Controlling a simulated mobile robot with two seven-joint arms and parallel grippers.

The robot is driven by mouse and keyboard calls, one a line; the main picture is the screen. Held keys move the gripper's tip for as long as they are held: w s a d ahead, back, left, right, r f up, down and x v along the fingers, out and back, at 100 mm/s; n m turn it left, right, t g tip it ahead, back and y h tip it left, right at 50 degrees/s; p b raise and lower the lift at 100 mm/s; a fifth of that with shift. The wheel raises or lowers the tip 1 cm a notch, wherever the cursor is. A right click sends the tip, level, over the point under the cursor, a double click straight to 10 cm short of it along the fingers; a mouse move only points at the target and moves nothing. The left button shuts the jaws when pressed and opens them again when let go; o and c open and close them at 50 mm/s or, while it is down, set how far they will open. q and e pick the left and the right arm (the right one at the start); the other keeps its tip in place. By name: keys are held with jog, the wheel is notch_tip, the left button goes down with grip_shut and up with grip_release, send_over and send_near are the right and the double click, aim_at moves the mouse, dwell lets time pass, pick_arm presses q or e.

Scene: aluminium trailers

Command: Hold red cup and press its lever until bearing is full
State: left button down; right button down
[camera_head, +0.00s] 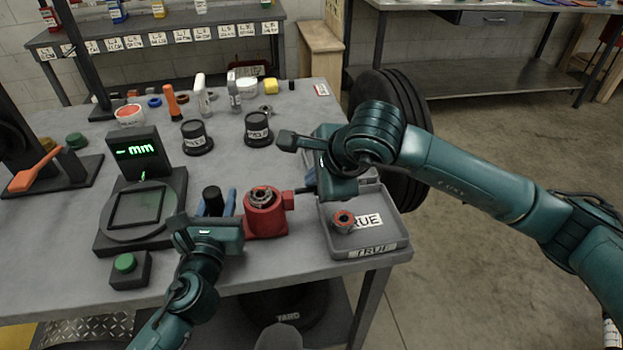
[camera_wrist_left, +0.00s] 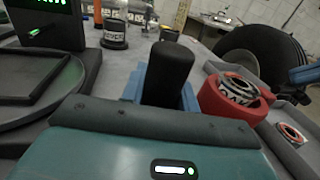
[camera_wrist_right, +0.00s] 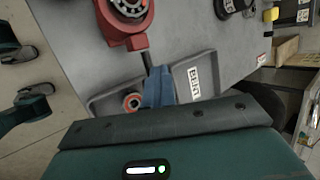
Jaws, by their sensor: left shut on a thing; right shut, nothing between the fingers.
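The red cup (camera_head: 266,222) stands on the table with a metal bearing (camera_head: 262,194) in its top. It also shows in the left wrist view (camera_wrist_left: 232,104) and the right wrist view (camera_wrist_right: 122,30). Its dark lever (camera_head: 304,190) sticks out to the right. My left gripper (camera_head: 215,204) is shut on a black upright handle (camera_wrist_left: 167,72) just left of the cup. Whether this handle joins the cup is hidden. My right gripper (camera_wrist_right: 158,84) is shut and empty, its blue fingertips at the lever's outer end. I cannot tell whether they touch it.
A grey tray (camera_head: 370,246) at the table's right edge holds a red-ringed bearing (camera_head: 343,220). A display stand (camera_head: 138,214) and a green button box (camera_head: 127,268) stand left. Two black labelled pots (camera_head: 196,138) and several bottles stand behind. A tyre (camera_head: 405,110) is beyond the right edge.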

jog(key=shift+d+f, duration=0.1)
jog(key=shift+a+r, duration=0.25)
jog(key=shift+r, duration=0.5)
jog(key=shift+a+r, duration=0.2)
jog(key=shift+r, duration=0.5)
jog(key=shift+a+r, duration=0.25)
jog(key=shift+r, duration=0.55)
jog(key=shift+a+r, duration=0.25)
jog(key=shift+r, duration=0.55)
jog(key=shift+a+r, duration=0.25)
jog(key=shift+r, duration=0.55)
jog(key=r, duration=0.2)
jog(key=a+r, duration=0.1)
jog(key=shift+s+r, duration=0.1)
jog(key=shift+r, duration=0.25)
notch_tip(320, 180, down, 8)
jog(key=d, duration=0.2)
jog(key=shift+d+f, duration=0.2)
jog(key=shift+f, duration=0.05)
dwell(0.4)
